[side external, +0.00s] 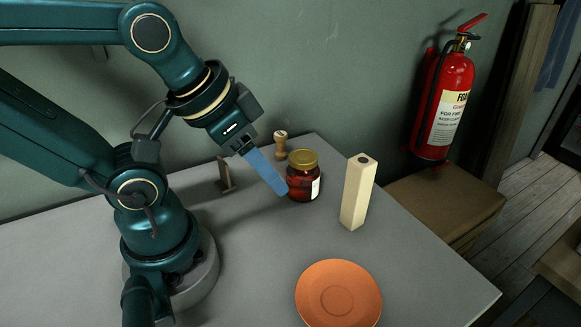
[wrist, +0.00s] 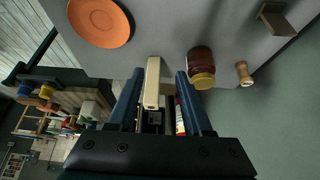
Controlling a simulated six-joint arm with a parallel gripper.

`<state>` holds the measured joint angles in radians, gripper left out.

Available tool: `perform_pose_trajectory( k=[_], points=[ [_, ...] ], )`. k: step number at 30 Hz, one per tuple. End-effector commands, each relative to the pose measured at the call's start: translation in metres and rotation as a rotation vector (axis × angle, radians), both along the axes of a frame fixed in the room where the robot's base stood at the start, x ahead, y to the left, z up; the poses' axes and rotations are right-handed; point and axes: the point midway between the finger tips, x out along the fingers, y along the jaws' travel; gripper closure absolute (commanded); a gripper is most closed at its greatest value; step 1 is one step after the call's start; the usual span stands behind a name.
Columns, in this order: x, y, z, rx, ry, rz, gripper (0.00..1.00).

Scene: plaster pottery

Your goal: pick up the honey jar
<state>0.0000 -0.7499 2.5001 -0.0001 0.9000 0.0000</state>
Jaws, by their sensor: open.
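The honey jar (side external: 304,187), dark amber-red with a gold lid and a white label, stands upright on the grey table in the side view. It also shows in the wrist view (wrist: 200,59), right of the right fingertip. My gripper (side external: 280,189) has blue fingers angled down, just left of the jar in the side view; one finger mostly hides the other there. In the wrist view my gripper (wrist: 160,72) is open, its fingers apart with nothing held. Whether a finger touches the jar cannot be told.
A pale wooden block (side external: 356,195) stands right of the jar. A small wooden stamp (side external: 281,146) and a brown stand (side external: 226,176) are behind and left. An orange plate (side external: 338,294) lies at the front. A fire extinguisher (side external: 446,102) hangs on the wall. Table left of the plate is clear.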

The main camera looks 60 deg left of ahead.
Motion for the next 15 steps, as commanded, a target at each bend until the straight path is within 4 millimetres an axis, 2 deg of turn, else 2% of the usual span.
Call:
perform_pose_trajectory(
  k=[1,3,5,12,15],
  points=[
    [0.0,0.0,0.0,0.0,0.0,0.0,0.46],
    [0.0,0.0,0.0,0.0,0.0,0.0,0.19],
    [0.0,0.0,0.0,0.0,0.0,0.0,0.0],
    [-0.0003,0.0001,-0.0001,0.002,0.001,-0.004,0.0],
    [-0.0032,0.0067,-0.0023,0.047,0.016,-0.022,0.0]
  ],
)
